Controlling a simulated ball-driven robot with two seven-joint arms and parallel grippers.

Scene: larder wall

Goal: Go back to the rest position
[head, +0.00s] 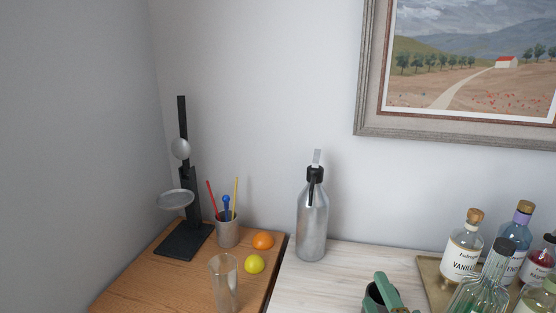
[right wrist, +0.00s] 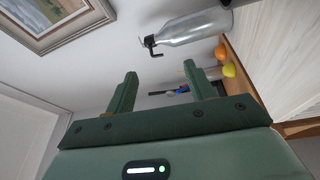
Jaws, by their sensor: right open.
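My right gripper (head: 384,292) shows in part at the bottom edge of the head view, green, over the pale wooden counter. In the right wrist view its two green fingers (right wrist: 160,72) stand apart with nothing between them. It is open and empty. In that view the steel bottle lies beyond the fingertips, apart from them. My left gripper is in neither view.
A steel bottle (head: 312,222) stands on the pale counter (head: 345,262). At right, a tray (head: 432,279) holds several glass bottles. At left stand a black stand (head: 188,212), a pencil cup (head: 227,232), an orange (head: 263,240), a lemon (head: 254,264) and a glass (head: 224,285).

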